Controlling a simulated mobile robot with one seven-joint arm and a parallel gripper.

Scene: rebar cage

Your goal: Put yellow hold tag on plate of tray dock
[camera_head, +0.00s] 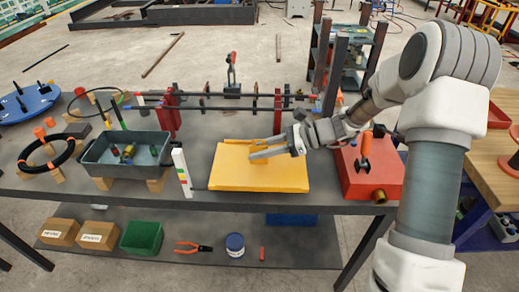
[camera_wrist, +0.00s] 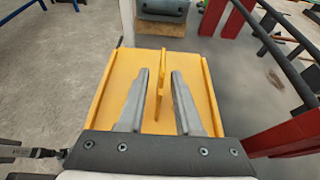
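A yellow plate (camera_head: 235,179) with raised side edges lies on the dark table's front middle; it looks like the plate of the tray dock and fills the middle of the wrist view (camera_wrist: 118,75). A thin yellow upright piece (camera_wrist: 161,88) stands between my gripper's fingers in the wrist view; it may be the hold tag. My gripper (camera_wrist: 159,75) is open, with a gap on each side of this piece. In the head view my gripper (camera_head: 252,151) is low over the plate, reaching in from the right. I cannot tell whether the piece touches the plate.
A red box (camera_head: 365,183) with an orange-handled tool stands right of the plate. A white upright block (camera_head: 182,172) with coloured marks stands left, beside a grey bin (camera_head: 97,154). Red stands (camera_head: 168,117) carry dark bars behind. Boxes lie on the lower shelf.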

